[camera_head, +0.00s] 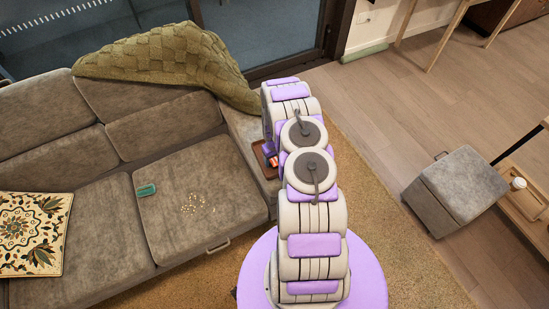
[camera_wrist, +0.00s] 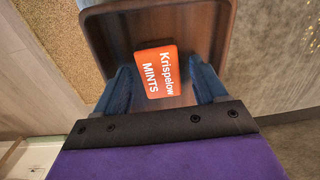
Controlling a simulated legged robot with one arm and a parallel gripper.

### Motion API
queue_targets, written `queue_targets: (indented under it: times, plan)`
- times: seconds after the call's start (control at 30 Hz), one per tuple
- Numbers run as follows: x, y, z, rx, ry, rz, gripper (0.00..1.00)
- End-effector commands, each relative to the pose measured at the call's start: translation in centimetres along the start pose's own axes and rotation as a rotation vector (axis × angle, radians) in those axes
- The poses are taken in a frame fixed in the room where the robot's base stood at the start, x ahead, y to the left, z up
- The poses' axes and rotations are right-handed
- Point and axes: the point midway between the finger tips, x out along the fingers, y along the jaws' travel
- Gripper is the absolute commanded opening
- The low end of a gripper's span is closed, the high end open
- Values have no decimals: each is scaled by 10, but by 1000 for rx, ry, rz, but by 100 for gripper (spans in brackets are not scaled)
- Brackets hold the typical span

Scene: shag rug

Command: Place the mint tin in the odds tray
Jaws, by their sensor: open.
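The mint tin (camera_wrist: 158,71) is orange with white "Krispelow MINTS" lettering. In the wrist view it shows over the brown floor of the odds tray (camera_wrist: 112,35), and it appears to lie in it. My gripper (camera_wrist: 163,82) is open, with one dark blue finger on each side of the tin and visible gaps between. In the head view the tray (camera_head: 261,160) sits on the sofa's arm, mostly hidden behind my arm. A small red-orange patch there looks like the tin or my gripper's surroundings; I cannot tell which.
The grey sofa (camera_head: 190,210) holds a green remote-like item (camera_head: 146,190), scattered crumbs (camera_head: 194,205), a patterned cushion (camera_head: 32,232) and a green knitted throw (camera_head: 165,60). A grey ottoman (camera_head: 455,190) stands at right. The wood floor between is clear.

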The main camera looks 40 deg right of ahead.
Motion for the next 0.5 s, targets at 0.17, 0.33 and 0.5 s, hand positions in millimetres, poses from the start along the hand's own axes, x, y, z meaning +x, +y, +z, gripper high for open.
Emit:
queue_targets:
  times: [0.17,0.33,0.5]
  plan:
    - [-5,0,0,0,0,0,71]
    - [-20,0,0,-1,-1,1,71]
    - [-48,0,-1,0,1,1,71]
